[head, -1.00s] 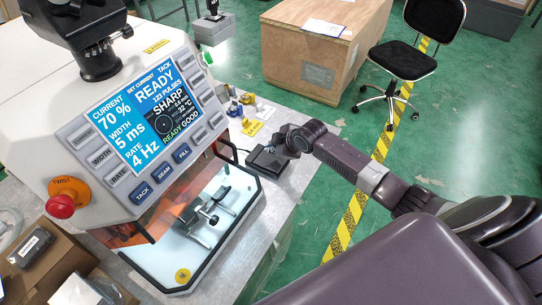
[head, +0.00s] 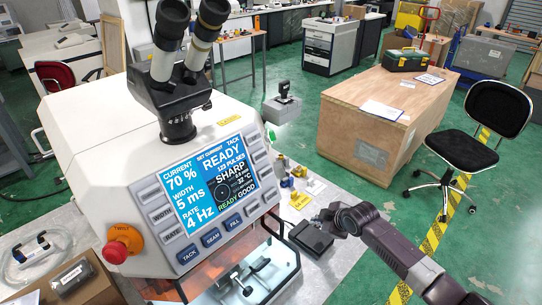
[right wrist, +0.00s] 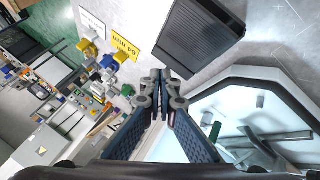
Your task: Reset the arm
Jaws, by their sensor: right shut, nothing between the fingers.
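My right arm (head: 400,250) reaches in from the lower right in the head view. Its gripper (head: 326,216) is beside and above a black box (head: 310,238) on the metal table, right of the white machine. In the right wrist view the fingers of my right gripper (right wrist: 165,76) are together with nothing between them. The black box (right wrist: 198,34) lies just beyond the fingertips there, apart from them. My left gripper is not in view.
The white machine (head: 120,170) has a lit screen (head: 215,185), a red knob (head: 117,252) and eyepieces on top. Small yellow and blue parts (head: 285,175) sit behind the black box. A wooden crate (head: 385,125) and black chair (head: 480,135) stand on the green floor beyond.

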